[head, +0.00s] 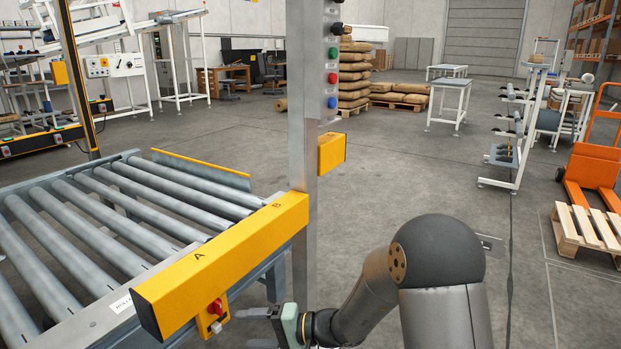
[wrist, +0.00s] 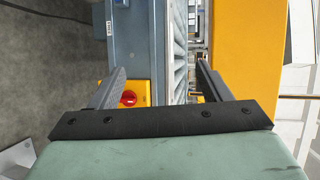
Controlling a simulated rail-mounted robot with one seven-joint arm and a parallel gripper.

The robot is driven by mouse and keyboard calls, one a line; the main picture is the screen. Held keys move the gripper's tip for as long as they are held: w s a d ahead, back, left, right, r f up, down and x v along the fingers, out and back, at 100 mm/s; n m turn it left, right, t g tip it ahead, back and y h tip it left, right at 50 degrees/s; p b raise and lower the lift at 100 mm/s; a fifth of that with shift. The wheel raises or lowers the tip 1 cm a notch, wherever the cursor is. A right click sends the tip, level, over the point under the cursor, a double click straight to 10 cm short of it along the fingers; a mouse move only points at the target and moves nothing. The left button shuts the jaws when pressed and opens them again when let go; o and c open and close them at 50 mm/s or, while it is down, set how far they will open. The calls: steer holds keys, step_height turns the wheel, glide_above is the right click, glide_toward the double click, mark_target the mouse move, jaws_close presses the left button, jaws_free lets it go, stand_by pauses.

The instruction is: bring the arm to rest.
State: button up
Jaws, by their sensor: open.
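My gripper (head: 248,328) is at the bottom middle of the head view, low beside the front end of the roller conveyor. In the wrist view my gripper (wrist: 162,72) has its two dark fingers wide apart, with nothing between them. A red knob (wrist: 128,99) on a small yellow box shows by the left finger. In the head view the same red knob (head: 215,307) hangs under the yellow beam, just left of the fingers. I cannot tell whether a finger touches the box. My arm is bent at the lower right.
The yellow beam (head: 222,262), marked A and B, runs along the end of the roller conveyor (head: 110,222). A grey post (head: 304,130) with coloured buttons stands close to the gripper. An orange pallet truck (head: 596,165) and wooden pallet (head: 588,232) are at right. Floor between is clear.

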steer(key=s+d+r+n+g+h+p, duration=0.15)
steer(key=s+d+r+h+p, duration=0.3)
steer(key=r, duration=0.45)
steer(key=s+d+r+n+g+h+p, duration=0.1)
steer(key=s+d+r+g+p, duration=0.2)
steer(key=s+r+p, duration=0.4)
steer(key=s+d+r+t+h+p, duration=0.1)
steer(key=s+d+r+h+p, duration=0.4)
steer(key=d+r, duration=0.3)
steer(key=s+d+r+t+h+p, duration=0.2)
steer(key=s+d+r+h+p, duration=0.3)
steer(key=d+r+p, duration=0.3)
steer(key=s+d, duration=0.1)
steer(key=d, duration=0.2)
steer(key=shift+s, duration=0.2)
